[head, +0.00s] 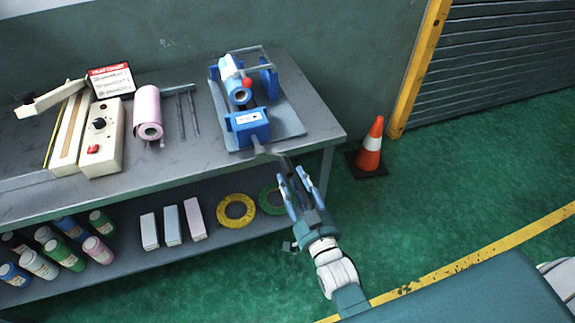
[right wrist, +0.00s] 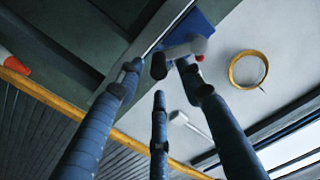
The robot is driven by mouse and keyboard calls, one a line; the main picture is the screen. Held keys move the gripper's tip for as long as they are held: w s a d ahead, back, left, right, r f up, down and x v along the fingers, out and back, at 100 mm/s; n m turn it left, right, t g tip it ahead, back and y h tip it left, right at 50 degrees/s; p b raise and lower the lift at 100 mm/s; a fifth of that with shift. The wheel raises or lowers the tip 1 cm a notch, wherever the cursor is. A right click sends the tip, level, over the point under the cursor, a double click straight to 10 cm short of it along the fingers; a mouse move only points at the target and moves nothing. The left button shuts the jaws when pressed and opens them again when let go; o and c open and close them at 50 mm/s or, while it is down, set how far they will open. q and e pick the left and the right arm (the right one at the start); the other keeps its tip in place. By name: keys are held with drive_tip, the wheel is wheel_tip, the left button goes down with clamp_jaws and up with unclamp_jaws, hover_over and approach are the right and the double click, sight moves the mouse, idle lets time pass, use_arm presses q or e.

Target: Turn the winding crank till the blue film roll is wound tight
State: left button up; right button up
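The winder stands on the workbench in the head view, on a grey base plate (head: 290,121). Its blue film roll (head: 238,91) sits behind a blue box (head: 247,126) with a white label. The grey winding crank (head: 259,147) sticks out from the box's front, over the bench edge. My right gripper (head: 297,176) is just in front of the crank, with its fingers spread. In the right wrist view, a pale crank part with a dark end (right wrist: 178,52) shows near the fingertips; I cannot tell whether they touch it. My left gripper is not in view.
A pink roll (head: 147,110), rods (head: 188,112) and a cream control box (head: 102,140) lie left on the bench. The lower shelf holds bottles, boxes and a yellow tape ring (head: 236,211). A traffic cone (head: 371,148) stands right of the bench; the green floor there is open.

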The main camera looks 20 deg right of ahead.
sight(290, 175)
drive_tip(key=w, duration=0.5)
drive_tip(key=shift+w+a, duration=0.1)
drive_tip(key=shift+w, duration=0.25)
clamp_jaws()
